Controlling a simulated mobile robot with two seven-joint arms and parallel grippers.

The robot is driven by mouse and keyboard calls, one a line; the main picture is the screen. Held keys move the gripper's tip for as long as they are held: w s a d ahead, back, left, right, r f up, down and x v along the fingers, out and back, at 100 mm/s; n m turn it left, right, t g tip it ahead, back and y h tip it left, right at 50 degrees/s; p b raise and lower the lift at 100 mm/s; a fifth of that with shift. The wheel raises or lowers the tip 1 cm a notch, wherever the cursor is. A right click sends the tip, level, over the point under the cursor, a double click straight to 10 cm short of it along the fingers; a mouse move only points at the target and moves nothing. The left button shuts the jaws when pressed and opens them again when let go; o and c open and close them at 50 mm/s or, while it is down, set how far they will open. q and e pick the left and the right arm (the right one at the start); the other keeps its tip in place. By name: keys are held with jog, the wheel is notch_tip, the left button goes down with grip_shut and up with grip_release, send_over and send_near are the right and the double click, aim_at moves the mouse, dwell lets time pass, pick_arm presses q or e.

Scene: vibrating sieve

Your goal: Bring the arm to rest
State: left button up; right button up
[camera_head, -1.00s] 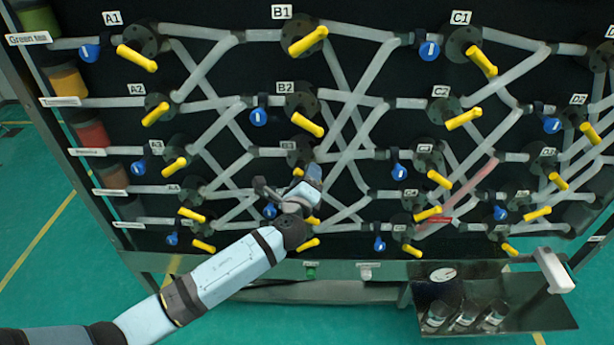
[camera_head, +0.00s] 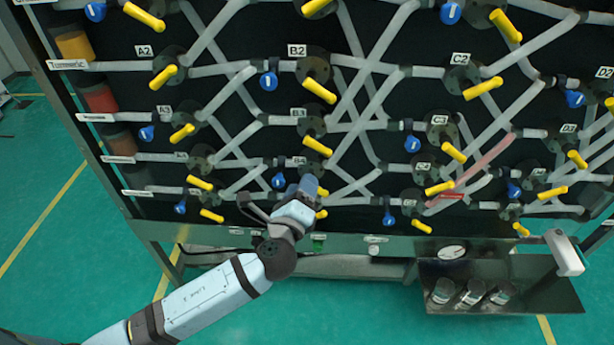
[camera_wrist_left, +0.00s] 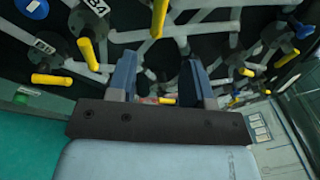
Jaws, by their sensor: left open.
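My left arm (camera_head: 215,298) comes in from the lower left in the head view. Its left gripper (camera_head: 308,188) is in front of the lower part of the pipe panel, just below the B4 label (camera_head: 299,162). In the left wrist view the two blue fingers of the gripper (camera_wrist_left: 160,78) stand apart with nothing held between them. A yellow valve handle (camera_wrist_left: 85,52) is left of the fingers in that view, beside the B4 label (camera_wrist_left: 97,7). Whether the gripper touches any handle or pipe cannot be told. My right gripper is not in view.
The black panel carries several grey pipes, yellow handles (camera_head: 319,91) and blue valves (camera_head: 269,81). A dark shelf (camera_head: 540,297) with a dial (camera_head: 452,252) and several small jars (camera_head: 471,293) is at lower right. Green floor (camera_head: 60,270) lies open at left.

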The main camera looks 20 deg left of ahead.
pick_arm(q)
jog(key=shift+s, duration=0.25)
jog(key=shift+f, duration=0.1)
jog(key=s+a+f+n+g+h+p, duration=0.1)
jog(key=s+f+n+g+h+p, duration=0.3)
jog(key=s+f+n, duration=1.3)
jog(key=s+n+g+p, duration=0.1)
jog(key=s+n+g, duration=0.3)
jog(key=shift+a+f+n+h, duration=0.15)
jog(key=shift+n+h, duration=0.15)
